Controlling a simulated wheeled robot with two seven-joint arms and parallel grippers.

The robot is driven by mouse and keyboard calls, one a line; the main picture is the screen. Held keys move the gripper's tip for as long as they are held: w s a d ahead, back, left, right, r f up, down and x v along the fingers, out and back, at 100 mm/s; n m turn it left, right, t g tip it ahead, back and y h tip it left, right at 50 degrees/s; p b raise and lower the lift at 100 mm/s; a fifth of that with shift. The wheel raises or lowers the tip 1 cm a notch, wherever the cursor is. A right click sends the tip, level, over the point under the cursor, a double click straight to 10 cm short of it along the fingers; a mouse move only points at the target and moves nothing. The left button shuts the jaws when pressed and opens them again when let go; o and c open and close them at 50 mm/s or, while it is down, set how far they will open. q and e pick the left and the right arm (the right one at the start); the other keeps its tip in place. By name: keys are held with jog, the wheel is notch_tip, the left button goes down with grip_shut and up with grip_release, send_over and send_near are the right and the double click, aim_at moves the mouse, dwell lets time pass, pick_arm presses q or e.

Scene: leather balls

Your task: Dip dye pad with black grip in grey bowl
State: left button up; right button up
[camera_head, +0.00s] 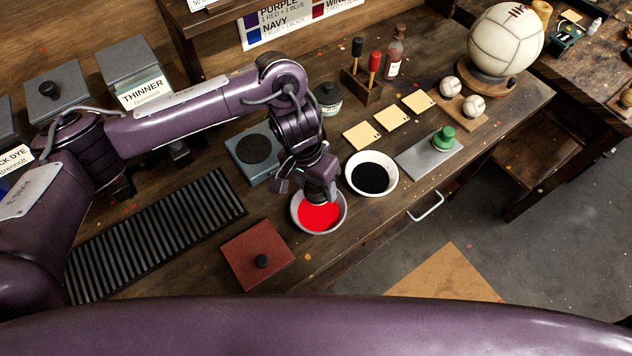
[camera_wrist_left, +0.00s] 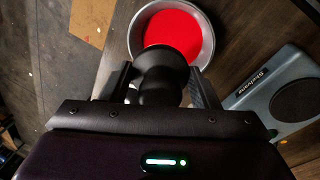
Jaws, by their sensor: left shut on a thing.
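The grey bowl (camera_head: 295,222) stands on the bench and holds bright red dye (camera_head: 318,217); it also shows in the wrist view (camera_wrist_left: 207,48). My left gripper (camera_head: 318,190) is over the back part of this bowl, pointing down. In the wrist view its fingers (camera_wrist_left: 160,88) are shut on a round black grip (camera_wrist_left: 160,70), whose near end overlaps the bowl's rim. The pad under the grip is hidden, so I cannot tell whether it touches the dye. My right gripper is not in view.
A white bowl (camera_head: 350,182) of black dye stands close on the right. A red square with a black knob (camera_head: 258,255) lies in front left. A grey scale (camera_head: 243,160) is behind left. A grey plate with a green knob (camera_head: 443,139) and yellow pads (camera_head: 390,118) lie right.

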pick_arm(q)
jog(key=shift+f+b, duration=2.25)
jog(key=shift+b, duration=0.2)
jog(key=shift+f+b, duration=0.55)
jog(key=shift+f, duration=1.65)
notch_tip(320, 180, up, 7)
jog(key=p, duration=0.7)
jog(key=shift+f, duration=0.15)
